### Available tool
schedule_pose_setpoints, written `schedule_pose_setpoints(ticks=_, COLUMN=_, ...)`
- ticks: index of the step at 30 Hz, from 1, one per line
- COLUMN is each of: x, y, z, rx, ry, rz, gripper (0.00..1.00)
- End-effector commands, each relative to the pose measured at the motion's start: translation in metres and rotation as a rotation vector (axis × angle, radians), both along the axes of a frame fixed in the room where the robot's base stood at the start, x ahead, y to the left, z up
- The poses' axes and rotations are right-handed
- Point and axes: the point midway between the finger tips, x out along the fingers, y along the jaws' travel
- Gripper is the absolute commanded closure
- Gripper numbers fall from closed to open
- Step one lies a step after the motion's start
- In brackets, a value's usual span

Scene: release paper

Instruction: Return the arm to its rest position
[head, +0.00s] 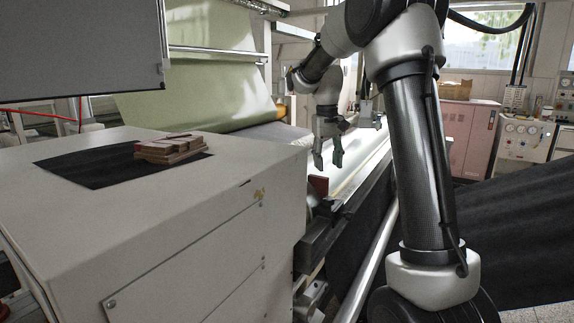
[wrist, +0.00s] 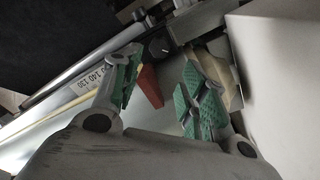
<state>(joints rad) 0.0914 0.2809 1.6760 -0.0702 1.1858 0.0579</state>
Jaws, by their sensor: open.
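My arm rises on the right of the head view and bends over to the left. My gripper (head: 328,160) hangs from it in the middle of the head view, fingers down, beside the machine's bright roller strip. In the wrist view my gripper (wrist: 160,88) shows two green-padded fingers spread apart with nothing held between them. A dark red piece (head: 318,186) sits on the machine edge just below the fingers in the head view. It shows as a red wedge (wrist: 149,86) beyond the fingers in the wrist view; I cannot tell a contact.
A white cabinet (head: 190,220) fills the left front, with a black mat (head: 85,165) and stacked brown blocks (head: 172,149) on top. A green sheet (head: 205,75) hangs behind. A metal rail (head: 345,215) runs beside the cabinet. A pink cabinet (head: 468,140) stands at the back right.

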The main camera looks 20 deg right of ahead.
Motion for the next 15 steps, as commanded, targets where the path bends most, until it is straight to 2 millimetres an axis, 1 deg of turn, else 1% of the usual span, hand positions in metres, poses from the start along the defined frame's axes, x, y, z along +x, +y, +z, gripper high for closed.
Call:
schedule_pose_setpoints(ticks=4, x=0.002, y=0.000, z=0.000, rx=0.000, ry=-0.009, rz=0.006, gripper=0.57)
schedule_pose_setpoints(ticks=5, x=0.002, y=0.001, z=-0.003, rx=0.002, ry=-0.012, rz=0.010, gripper=0.57)
schedule_pose_setpoints(ticks=8, x=-0.012, y=0.003, z=-0.023, rx=0.011, ry=0.019, rz=0.015, gripper=0.57)
schedule_pose_setpoints(ticks=9, x=-0.024, y=0.005, z=-0.030, rx=0.017, ry=0.029, rz=0.017, gripper=0.57)
schedule_pose_setpoints(ticks=11, x=-0.049, y=0.010, z=-0.030, rx=0.025, ry=0.028, rz=0.024, gripper=0.57)
schedule_pose_setpoints(ticks=12, x=-0.066, y=0.014, z=-0.029, rx=0.028, ry=0.021, rz=0.030, gripper=0.57)
schedule_pose_setpoints(ticks=14, x=-0.091, y=0.020, z=-0.025, rx=0.032, ry=0.008, rz=0.037, gripper=0.57)
schedule_pose_setpoints(ticks=15, x=-0.108, y=0.023, z=-0.021, rx=0.035, ry=-0.005, rz=0.043, gripper=0.57)
